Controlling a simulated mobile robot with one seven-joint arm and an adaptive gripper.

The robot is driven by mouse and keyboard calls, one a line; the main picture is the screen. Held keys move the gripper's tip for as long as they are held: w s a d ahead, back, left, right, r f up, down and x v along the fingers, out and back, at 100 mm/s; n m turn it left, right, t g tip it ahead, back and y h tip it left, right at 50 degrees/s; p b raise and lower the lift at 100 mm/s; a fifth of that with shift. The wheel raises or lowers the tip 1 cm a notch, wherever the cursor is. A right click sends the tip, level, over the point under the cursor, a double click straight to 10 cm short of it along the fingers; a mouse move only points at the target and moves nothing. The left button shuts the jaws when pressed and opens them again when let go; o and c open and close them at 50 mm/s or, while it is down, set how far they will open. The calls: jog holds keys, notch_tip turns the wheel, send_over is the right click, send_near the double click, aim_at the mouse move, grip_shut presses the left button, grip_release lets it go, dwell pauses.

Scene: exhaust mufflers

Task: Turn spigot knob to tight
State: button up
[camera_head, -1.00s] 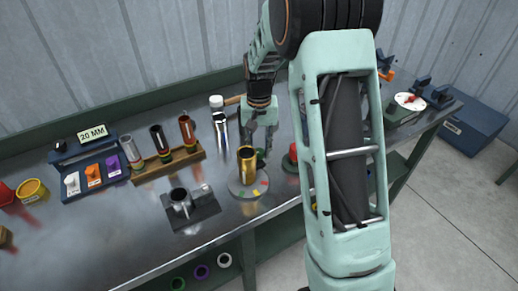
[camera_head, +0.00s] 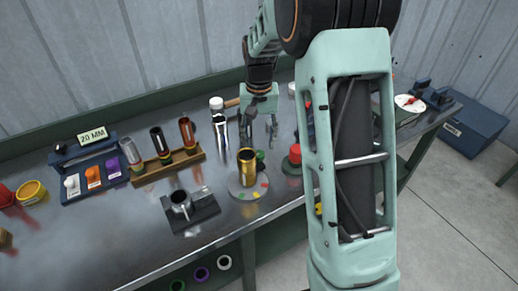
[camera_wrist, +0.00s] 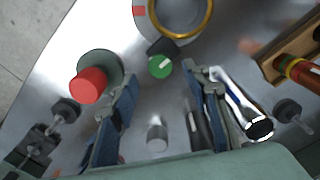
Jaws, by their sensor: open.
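The spigot knob is a small green knob (camera_wrist: 159,66) with a white pointer mark, beside the round plate that carries a gold cylinder (camera_wrist: 180,12). In the head view the knob (camera_head: 260,155) shows partly, behind and right of the gold cylinder (camera_head: 247,168). My gripper (camera_wrist: 160,75) is open, with the knob seen between its fingertips and slightly beyond them. The head view shows my gripper (camera_head: 259,144) behind and above the knob, apart from it as far as I can see. Nothing is between the fingers.
A red knob (camera_wrist: 88,84) on a dark round base stands left of the fingers in the wrist view. A shiny metal bottle (camera_head: 220,132) stands left of my gripper in the head view. A rack of tubes (camera_head: 168,165) and a dark block (camera_head: 190,212) are farther left.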

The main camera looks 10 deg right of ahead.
aim_at(259, 154)
notch_tip(259, 154, up, 8)
jog(key=shift+f, duration=0.25)
